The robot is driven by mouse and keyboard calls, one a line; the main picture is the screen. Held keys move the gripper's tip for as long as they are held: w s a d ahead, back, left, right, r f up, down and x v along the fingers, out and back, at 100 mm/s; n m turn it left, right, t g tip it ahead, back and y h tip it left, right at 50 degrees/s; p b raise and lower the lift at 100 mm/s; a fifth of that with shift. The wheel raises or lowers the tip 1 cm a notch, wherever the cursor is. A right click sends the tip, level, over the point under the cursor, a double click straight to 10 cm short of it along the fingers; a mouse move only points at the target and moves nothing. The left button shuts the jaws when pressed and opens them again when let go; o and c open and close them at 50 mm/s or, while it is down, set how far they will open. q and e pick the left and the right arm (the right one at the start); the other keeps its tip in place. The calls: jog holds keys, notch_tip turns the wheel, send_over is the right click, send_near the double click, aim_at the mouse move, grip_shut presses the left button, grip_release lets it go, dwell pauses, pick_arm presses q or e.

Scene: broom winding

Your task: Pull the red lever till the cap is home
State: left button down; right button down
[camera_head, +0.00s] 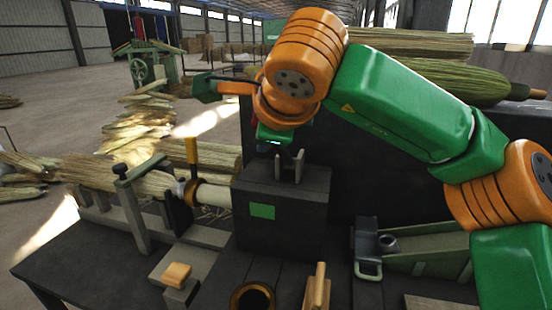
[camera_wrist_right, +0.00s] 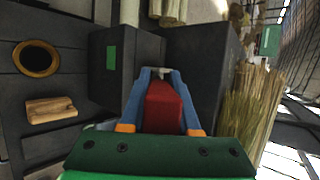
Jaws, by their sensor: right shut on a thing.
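The red lever (camera_wrist_right: 163,108) shows between the two blue-grey fingers of my right gripper (camera_wrist_right: 158,76) in the right wrist view. The fingers are shut on it, beside the black box with a green square (camera_wrist_right: 112,58). In the head view, the green hand of my right arm hangs over the black box (camera_head: 283,230), behind its grey bracket (camera_head: 290,165). The fingers and lever are mostly hidden there. I cannot tell which part is the cap. My left gripper is out of view.
A broom bundle (camera_head: 105,173) lies in a clamp frame left of the box, near a yellow-handled lever (camera_head: 191,152). A brass-rimmed hole (camera_head: 236,296) and a wooden block (camera_head: 318,285) are at the bench front. Large bundles (camera_head: 440,80) lie behind my right arm.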

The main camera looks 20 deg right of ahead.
notch_tip(320, 180, down, 6)
jog(key=s+a+n+t+h+b, duration=0.1)
jog(key=s+t+b, duration=0.1)
jog(key=b, duration=0.8)
jog(key=shift+s+a+r+t, duration=0.25)
jog(key=shift+s+a+t, duration=0.15)
jog(key=shift+t, duration=0.2)
jog(key=c, duration=1)
grip_release()
jog(key=shift+c, duration=0.2)
jog(key=o, duration=0.4)
jog(key=shift+w+a, duration=0.1)
jog(key=shift+a, duration=0.05)
jog(key=v, duration=0.7)
jog(key=shift+b, duration=0.3)
